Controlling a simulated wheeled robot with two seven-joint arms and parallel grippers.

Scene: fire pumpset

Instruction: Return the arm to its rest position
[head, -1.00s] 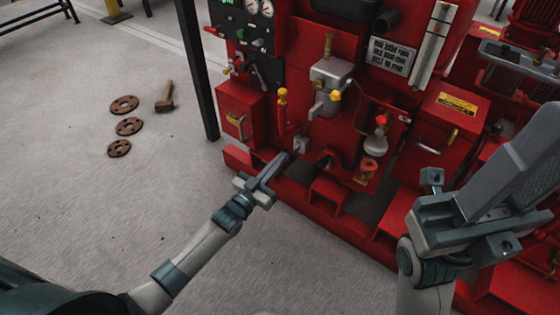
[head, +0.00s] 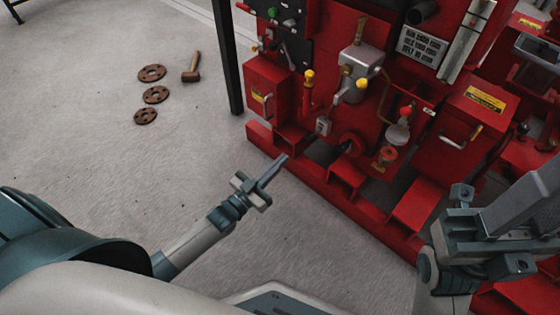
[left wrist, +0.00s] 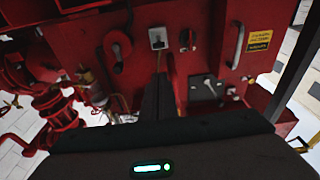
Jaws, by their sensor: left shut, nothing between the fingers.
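My left gripper (head: 277,166) is shut and empty, with its fingers held together over the concrete floor in front of the red fire pumpset (head: 335,195). In the left wrist view its dark closed fingers (left wrist: 158,98) point toward the pumpset panel, apart from it in the head view. My left forearm comes in from the lower left. My right gripper (head: 525,215) is at the right edge of the head view, in front of the pumpset. Its fingertips are partly cut off, so I cannot tell its jaw state.
The pumpset frame runs diagonally beyond my left gripper, with a red box (head: 270,90) and yellow-tipped levers (head: 308,85). Rusty flanges (head: 155,94) and a hammer (head: 191,68) lie on the floor at upper left. The floor between is clear.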

